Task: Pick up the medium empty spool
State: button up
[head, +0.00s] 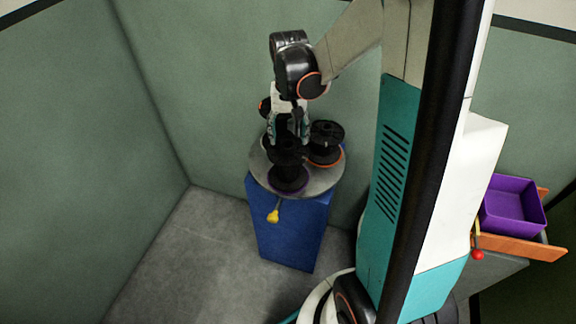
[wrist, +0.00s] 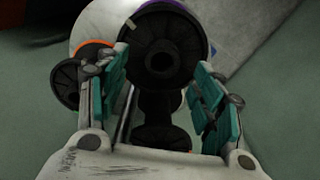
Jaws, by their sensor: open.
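Several black spool shapes stand on a round grey tabletop (head: 330,184). One spool with a purple ring at its base (head: 287,170) is nearest the head camera; its round flange fills the upper middle of the wrist view (wrist: 162,48). A spool with an orange ring (head: 327,143) stands to its right; it shows at left in the wrist view (wrist: 66,84). My gripper (head: 290,128) points down, open, above the tabletop. A dark flanged piece (wrist: 163,138) lies between its fingers in the wrist view; whether it is a separate spool is unclear. I cannot tell which is medium.
The tabletop rests on a blue pedestal (head: 285,228) with a yellow knob (head: 272,216). Green walls (head: 75,130) form a corner close behind. A purple bin (head: 512,205) is at far right. Grey floor (head: 190,255) is clear at left.

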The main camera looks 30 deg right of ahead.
aim_at(288, 141)
notch_tip(288, 141, down, 4)
jog(key=shift+a+r+b, duration=0.15)
jog(key=shift+b, duration=0.5)
jog(key=shift+r, duration=0.1)
grip_shut()
jog(key=shift+r, duration=0.1)
